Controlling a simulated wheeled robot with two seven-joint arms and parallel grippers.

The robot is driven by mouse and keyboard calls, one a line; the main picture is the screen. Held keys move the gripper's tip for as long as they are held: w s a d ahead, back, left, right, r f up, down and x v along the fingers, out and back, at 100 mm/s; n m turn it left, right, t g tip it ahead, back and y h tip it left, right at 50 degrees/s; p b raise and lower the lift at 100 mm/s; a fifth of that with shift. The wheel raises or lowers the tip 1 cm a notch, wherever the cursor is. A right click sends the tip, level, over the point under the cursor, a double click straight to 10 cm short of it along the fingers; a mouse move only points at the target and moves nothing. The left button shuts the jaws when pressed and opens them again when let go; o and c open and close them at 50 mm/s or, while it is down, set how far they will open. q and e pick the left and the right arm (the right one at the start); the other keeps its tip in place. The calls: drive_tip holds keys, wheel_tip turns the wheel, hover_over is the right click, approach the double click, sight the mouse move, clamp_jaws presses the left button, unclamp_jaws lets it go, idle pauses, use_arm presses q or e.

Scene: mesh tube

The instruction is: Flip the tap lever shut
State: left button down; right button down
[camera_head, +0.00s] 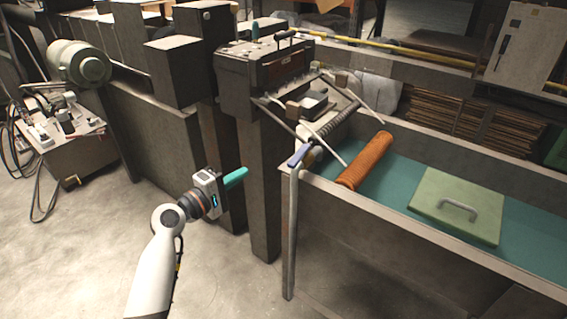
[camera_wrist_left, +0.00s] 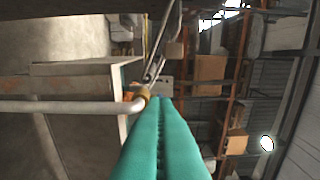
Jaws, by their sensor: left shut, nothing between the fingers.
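A pale vertical pipe (camera_head: 292,225) stands at the near left corner of the long trough. A short blue lever (camera_head: 299,156), which looks like the tap lever, sits at its top; whether it is open or shut I cannot tell. My left gripper (camera_head: 236,178) has its teal fingers pressed together, empty. It is left of the pipe and lever, apart from them in the head view. In the left wrist view, the shut fingers (camera_wrist_left: 160,110) point toward the pipe (camera_wrist_left: 75,106) and a brass-coloured fitting (camera_wrist_left: 145,92) at its bend. My right gripper is not in view.
The trough (camera_head: 400,229) holds an orange mesh roll (camera_head: 365,160) and a green lid with a handle (camera_head: 457,205). A dark machine (camera_head: 265,65) on steel legs stands behind the left gripper. Open concrete floor lies at the left.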

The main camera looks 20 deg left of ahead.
sight(299, 158)
use_arm(q)
drive_tip(key=shift+w, duration=0.1)
drive_tip(key=w+d+p, duration=0.3)
drive_tip(key=w+d, duration=0.5)
drive_tip(key=shift+p, duration=0.3)
drive_tip(key=shift+w+f, duration=0.1)
drive_tip(key=shift+w, duration=0.05)
